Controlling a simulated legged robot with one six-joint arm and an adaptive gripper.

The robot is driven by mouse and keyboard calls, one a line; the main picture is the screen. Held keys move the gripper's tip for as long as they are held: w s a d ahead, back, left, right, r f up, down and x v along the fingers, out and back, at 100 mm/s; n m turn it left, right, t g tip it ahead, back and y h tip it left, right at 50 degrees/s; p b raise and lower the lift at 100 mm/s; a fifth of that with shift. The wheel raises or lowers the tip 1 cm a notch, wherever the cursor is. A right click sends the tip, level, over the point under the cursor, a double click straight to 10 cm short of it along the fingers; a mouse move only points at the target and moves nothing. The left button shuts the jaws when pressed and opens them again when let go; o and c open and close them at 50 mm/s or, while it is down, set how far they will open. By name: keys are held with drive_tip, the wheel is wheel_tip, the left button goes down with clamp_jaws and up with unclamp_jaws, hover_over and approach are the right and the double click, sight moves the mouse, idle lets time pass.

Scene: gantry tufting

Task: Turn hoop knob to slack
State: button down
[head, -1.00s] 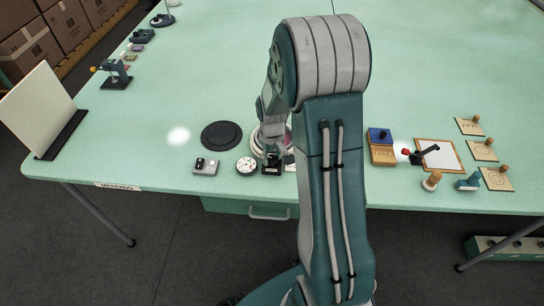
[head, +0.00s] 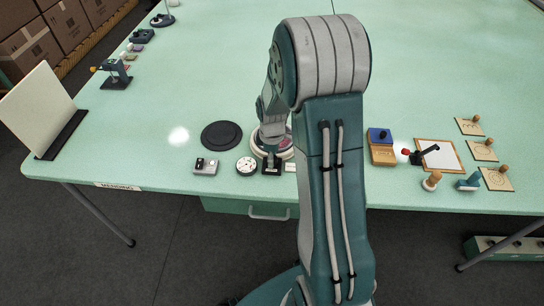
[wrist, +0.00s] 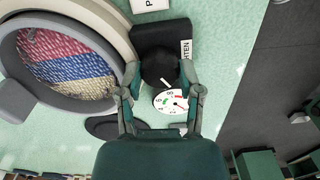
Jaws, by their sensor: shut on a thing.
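The hoop (wrist: 112,20) is a cream ring with a grey inner ring around red, blue and yellow tufted fabric (wrist: 68,65). Beside it is a black knob (wrist: 158,70) with a white pointer line, on a black base with a partly hidden label ending in "HTEN" (wrist: 186,49). My gripper (wrist: 159,78) is shut on the knob, one finger on each side of it. In the head view my arm hides part of the hoop (head: 258,148); the black base (head: 271,170) shows at its near side.
A white dial (head: 246,165) and a grey box (head: 205,167) stand left of the knob, with a black disc (head: 221,135) behind. The mint table (head: 200,80) is clear further back.

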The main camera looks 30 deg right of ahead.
drive_tip(key=shift+w+n, duration=0.15)
drive_tip(key=shift+n, duration=0.45)
drive_tip(key=c, duration=0.5)
unclamp_jaws()
drive_tip(key=shift+c, duration=0.2)
wheel_tip(320, 180, up, 12)
